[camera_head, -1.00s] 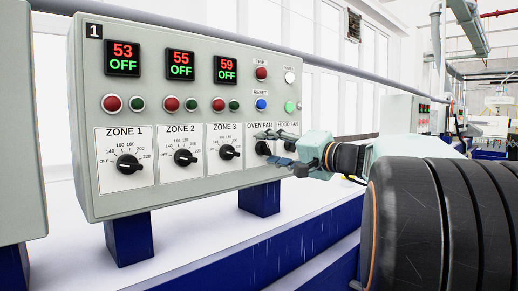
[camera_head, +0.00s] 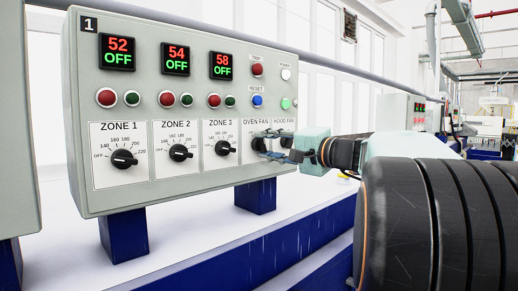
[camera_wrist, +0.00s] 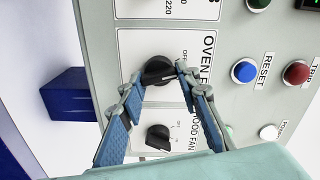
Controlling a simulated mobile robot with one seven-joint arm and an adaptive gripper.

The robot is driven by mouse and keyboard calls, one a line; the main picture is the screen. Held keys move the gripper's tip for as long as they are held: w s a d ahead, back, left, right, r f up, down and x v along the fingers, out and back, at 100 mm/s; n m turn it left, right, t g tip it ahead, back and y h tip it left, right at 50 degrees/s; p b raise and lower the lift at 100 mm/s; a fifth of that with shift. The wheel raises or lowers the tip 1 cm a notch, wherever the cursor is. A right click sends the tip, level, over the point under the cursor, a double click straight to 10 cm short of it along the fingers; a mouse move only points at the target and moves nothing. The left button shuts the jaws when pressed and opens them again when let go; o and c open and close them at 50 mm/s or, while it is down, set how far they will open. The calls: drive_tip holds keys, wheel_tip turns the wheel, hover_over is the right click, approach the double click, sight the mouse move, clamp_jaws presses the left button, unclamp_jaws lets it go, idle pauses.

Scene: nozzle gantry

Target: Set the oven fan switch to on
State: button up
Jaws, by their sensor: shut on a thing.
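The oven fan switch is a black rotary knob (camera_wrist: 158,72) on the control panel's white OVEN FAN plate. In the head view the knob (camera_head: 258,144) is partly covered by my fingers. My gripper (camera_wrist: 156,83) is shut on this knob, one blue-padded fingertip on each side of it. It also shows in the head view (camera_head: 267,145), reaching in from the right. The knob's bar runs between the fingertips; I cannot clearly tell which mark it points to. An OFF label stands beside it, partly hidden by a finger.
The hood fan knob (camera_wrist: 160,138) sits close by, between my fingers' lower parts in the wrist view. Three zone knobs, including ZONE 3 (camera_head: 223,148), are to the left. A RESET button (camera_head: 257,100) and TRIP button (camera_head: 257,69) are above. The panel (camera_head: 150,200) stands on blue legs.

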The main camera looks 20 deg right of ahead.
drive_tip(key=shift+f+m, duration=0.15)
drive_tip(key=shift+m, duration=4.45)
drive_tip(key=o, duration=1.2)
drive_tip(key=shift+c, duration=0.2)
drive_tip(key=v, duration=1.2)
